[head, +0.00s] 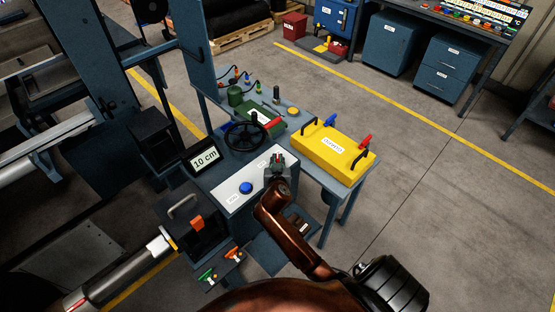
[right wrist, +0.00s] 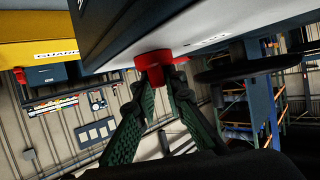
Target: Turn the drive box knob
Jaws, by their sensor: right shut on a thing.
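The drive box has a white top panel (head: 235,196) with a blue button (head: 246,187). My right gripper (head: 278,160) is over the far right part of this panel. In the right wrist view a red knob (right wrist: 153,60) stands out from the pale panel. The green fingers of my right gripper (right wrist: 158,84) are closed on the knob from both sides. In the head view the gripper mostly hides the knob, so its turn angle cannot be told. My left gripper is not in view.
A yellow box (head: 318,160) with black handles stands right of the gripper. A black handwheel (head: 247,137) and a display reading 10 cm (head: 206,159) are behind the panel. Green and orange levers (head: 222,266) are at the front. The floor at right is clear.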

